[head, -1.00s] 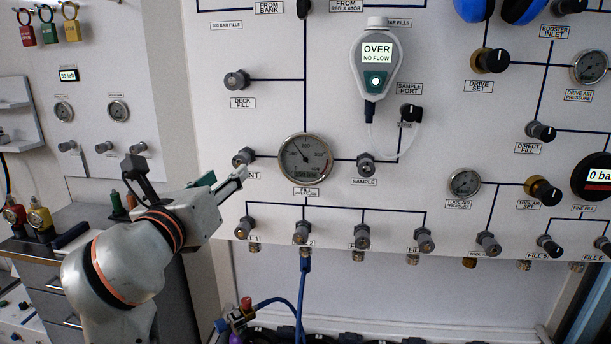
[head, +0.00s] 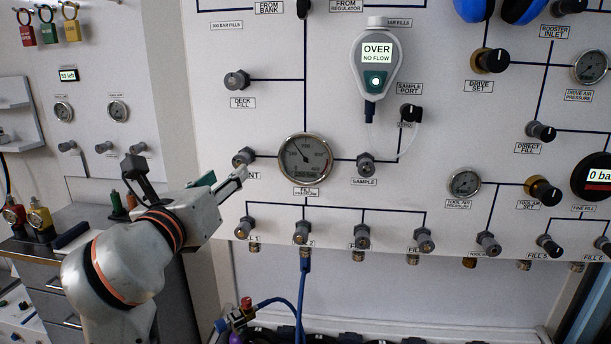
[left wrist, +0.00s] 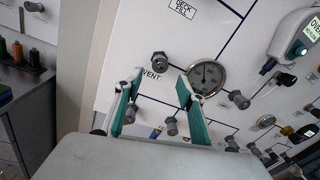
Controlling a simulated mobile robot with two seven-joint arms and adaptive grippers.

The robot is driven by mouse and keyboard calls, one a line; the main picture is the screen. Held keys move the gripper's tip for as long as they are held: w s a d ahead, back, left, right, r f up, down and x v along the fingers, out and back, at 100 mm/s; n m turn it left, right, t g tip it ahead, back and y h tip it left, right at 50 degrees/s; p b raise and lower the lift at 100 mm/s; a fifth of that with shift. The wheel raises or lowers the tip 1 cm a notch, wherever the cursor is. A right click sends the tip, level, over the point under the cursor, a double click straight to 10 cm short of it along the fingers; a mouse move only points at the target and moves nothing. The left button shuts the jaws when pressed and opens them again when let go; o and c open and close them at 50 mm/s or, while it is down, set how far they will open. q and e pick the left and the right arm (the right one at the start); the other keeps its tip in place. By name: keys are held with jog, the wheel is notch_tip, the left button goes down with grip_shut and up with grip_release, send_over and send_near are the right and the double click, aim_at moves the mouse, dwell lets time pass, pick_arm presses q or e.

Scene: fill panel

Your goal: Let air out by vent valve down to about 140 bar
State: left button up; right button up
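The vent valve (head: 243,157) is a small grey knob at the left end of a dark line to the fill pressure gauge (head: 305,159). Its label is partly hidden behind my left gripper. The gauge needle points to the upper left; its figures are too small to read surely. My left gripper (head: 226,181) is close below the valve. In the left wrist view, the green-padded fingers (left wrist: 160,78) are open and empty. The vent knob (left wrist: 159,58) shows there just beyond and between the fingertips, apart from them. My right gripper is not in view.
A row of fill valves (head: 302,232) runs below the gauge. The deck fill knob (head: 237,80) is above the vent valve. A sample meter (head: 376,60) reads "OVER NO FLOW". A blue hose (head: 302,290) hangs below. A drawer cabinet (head: 40,270) stands at left.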

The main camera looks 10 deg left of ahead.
aim_at(239, 162)
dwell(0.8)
pick_arm(q)
jog(key=w+m+p, duration=0.1)
jog(key=w+p, duration=0.1)
jog(key=w+m+y+p, duration=0.1)
jog(key=w+m+p, duration=0.1)
jog(key=w, duration=0.1)
jog(key=w+m+y+p, duration=0.1)
jog(key=w+p, duration=0.1)
jog(key=w, duration=0.1)
jog(key=shift+d+r+m, duration=0.2)
jog(key=shift+d+m, duration=0.15)
jog(key=shift+m, duration=0.05)
jog(key=shift+w, duration=0.35)
